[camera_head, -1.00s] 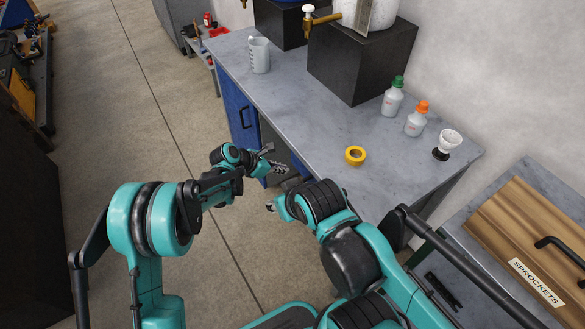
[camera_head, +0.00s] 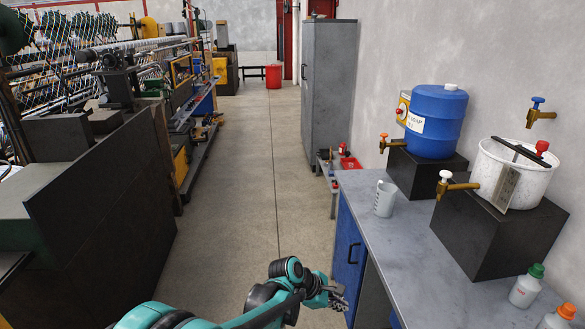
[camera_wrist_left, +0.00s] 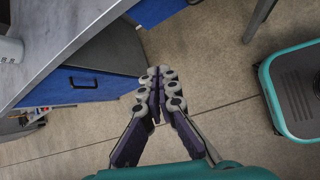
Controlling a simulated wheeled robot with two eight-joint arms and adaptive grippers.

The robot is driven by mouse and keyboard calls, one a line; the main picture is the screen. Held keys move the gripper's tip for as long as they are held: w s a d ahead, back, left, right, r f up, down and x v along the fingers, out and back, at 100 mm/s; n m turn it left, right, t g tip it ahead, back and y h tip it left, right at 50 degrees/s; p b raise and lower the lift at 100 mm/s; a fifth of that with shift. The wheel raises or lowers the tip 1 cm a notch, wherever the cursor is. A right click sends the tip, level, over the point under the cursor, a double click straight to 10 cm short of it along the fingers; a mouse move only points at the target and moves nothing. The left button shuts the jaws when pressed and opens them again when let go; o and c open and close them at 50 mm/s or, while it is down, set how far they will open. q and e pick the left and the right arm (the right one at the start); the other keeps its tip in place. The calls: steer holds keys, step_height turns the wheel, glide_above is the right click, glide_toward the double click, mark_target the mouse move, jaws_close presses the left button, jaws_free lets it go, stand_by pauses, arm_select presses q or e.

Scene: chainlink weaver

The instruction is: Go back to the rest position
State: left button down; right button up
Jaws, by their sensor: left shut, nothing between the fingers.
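My left gripper (camera_head: 340,302) shows at the bottom middle of the head view, at the end of my teal left arm. It is in the air over the aisle floor, just left of the workbench cabinet. In the left wrist view my left gripper (camera_wrist_left: 160,78) has its two fingers together, with nothing between them. The concrete floor (camera_wrist_left: 215,75) lies below it. My right gripper is in neither view.
Dark machinery (camera_head: 95,215) stands at the left. The aisle (camera_head: 245,170) is clear.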

arm_select(q)
steer(key=s+a+r+m+t+y, duration=0.2)
steer(key=s+a+r+m, duration=0.25)
steer(key=a, duration=0.45)
steer(key=s+a+r+m+t+y, duration=0.1)
steer(key=s+a+r+m+y, duration=0.25)
steer(key=a, duration=0.65)
steer(key=s+a+m+t+y, duration=0.2)
steer(key=s+a+m, duration=0.5)
steer(key=s+a, duration=0.5)
steer(key=shift+s+a+r+m, duration=0.25)
steer(key=shift+a+m, duration=0.15)
steer(key=shift+a, duration=0.25)
